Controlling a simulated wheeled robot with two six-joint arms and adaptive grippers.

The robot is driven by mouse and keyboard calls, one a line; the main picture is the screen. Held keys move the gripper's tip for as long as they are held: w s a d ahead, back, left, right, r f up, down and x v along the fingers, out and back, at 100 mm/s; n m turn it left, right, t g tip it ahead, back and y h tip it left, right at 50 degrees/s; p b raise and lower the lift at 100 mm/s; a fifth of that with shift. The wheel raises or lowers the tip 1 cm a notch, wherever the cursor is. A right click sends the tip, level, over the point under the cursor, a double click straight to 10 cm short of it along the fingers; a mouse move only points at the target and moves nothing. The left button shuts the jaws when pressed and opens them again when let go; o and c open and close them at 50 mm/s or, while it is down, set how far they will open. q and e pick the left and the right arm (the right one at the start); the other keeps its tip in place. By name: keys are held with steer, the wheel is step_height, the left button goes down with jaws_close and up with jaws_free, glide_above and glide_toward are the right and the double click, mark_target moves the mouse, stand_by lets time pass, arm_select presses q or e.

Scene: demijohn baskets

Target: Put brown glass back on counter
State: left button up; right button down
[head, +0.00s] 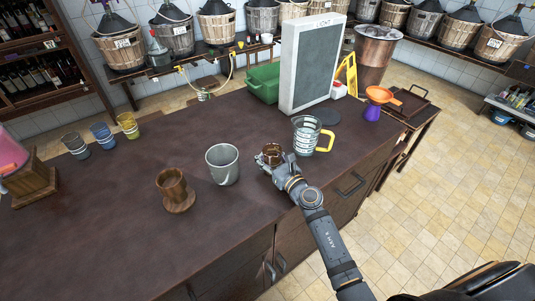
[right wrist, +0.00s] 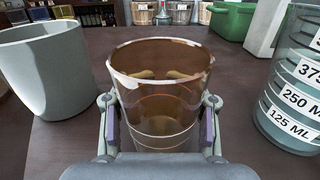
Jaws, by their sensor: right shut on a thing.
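The brown glass (right wrist: 160,100) is a see-through amber tumbler. In the right wrist view it stands upright between the fingers of my right gripper (right wrist: 160,128), which is shut on it. In the head view the glass (head: 271,150) is at the tip of my right arm, over the front part of the dark counter (head: 110,220). I cannot tell whether its base touches the counter. My left gripper is not in view.
A grey bucket (head: 223,166) stands left of the glass, a measuring jug (head: 306,136) with a yellow handle right of it. A wooden cup (head: 175,190) is further left. Several coloured glasses (head: 102,134) stand at the left back.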

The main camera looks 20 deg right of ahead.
steer(key=c, duration=1.3)
jaws_free()
steer(key=shift+w+f, duration=0.1)
steer(key=shift+f, duration=0.15)
steer(key=shift+c, duration=0.2)
steer(key=shift+o, duration=1.2)
steer(key=shift+d, duration=0.2)
steer(key=o, duration=0.5)
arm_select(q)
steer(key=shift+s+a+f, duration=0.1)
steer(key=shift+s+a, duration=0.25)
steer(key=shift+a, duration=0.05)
